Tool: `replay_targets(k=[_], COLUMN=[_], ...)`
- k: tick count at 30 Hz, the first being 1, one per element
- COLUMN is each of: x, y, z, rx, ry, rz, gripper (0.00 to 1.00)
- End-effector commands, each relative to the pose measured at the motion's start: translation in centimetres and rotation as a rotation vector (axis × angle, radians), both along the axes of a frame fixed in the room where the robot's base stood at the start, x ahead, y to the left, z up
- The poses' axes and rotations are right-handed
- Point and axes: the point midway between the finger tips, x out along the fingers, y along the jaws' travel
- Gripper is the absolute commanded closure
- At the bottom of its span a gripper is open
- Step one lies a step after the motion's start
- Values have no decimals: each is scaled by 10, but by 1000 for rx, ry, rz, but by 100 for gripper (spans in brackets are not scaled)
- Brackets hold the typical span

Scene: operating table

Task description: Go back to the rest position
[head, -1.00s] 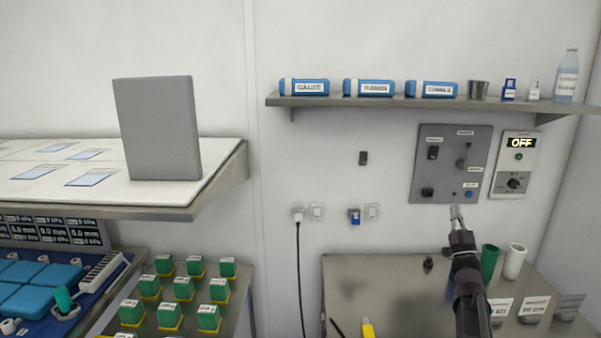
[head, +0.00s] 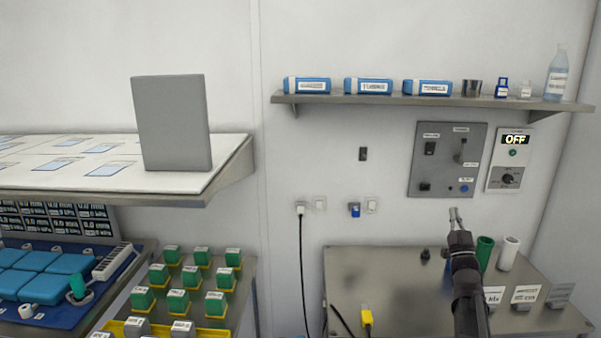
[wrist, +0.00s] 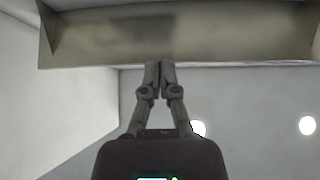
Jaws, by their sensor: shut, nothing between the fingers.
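My gripper (head: 455,214) is raised above the steel table (head: 390,282) at the right of the head view, in front of the wall below the grey switch panel (head: 447,160). Its fingers are together and hold nothing. In the wrist view my gripper (wrist: 160,66) shows two dark fingers meeting at the tips, with a shelf-like surface (wrist: 230,35) beyond them.
A wall shelf (head: 430,102) holds blue boxes, a metal cup and bottles. Green and white tubes (head: 509,254) stand on the steel table beside my arm.

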Motion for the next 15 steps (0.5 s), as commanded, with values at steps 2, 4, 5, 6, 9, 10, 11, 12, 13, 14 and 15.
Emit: replay_targets(k=[2, 4, 5, 6, 9, 10, 11, 12, 13, 14, 15], x=[1, 3, 3, 4, 8, 9, 10, 12, 13, 14, 15], y=[0, 0, 0, 1, 4, 5, 5, 7, 8, 9, 11], z=[-1, -3, -5, -6, -11, -13, -15, -17, -19, -22, -25], rx=[10, 19, 23, 29, 45, 50, 56, 65, 72, 79, 88], ry=[19, 38, 48, 61, 104, 118, 131, 154, 170, 190, 218], rz=[-10, -19, -25, -30, -47, -53, -58, -67, -72, -79, -89], gripper=[100, 100, 100, 100, 100, 100, 100, 100, 100, 100, 100])
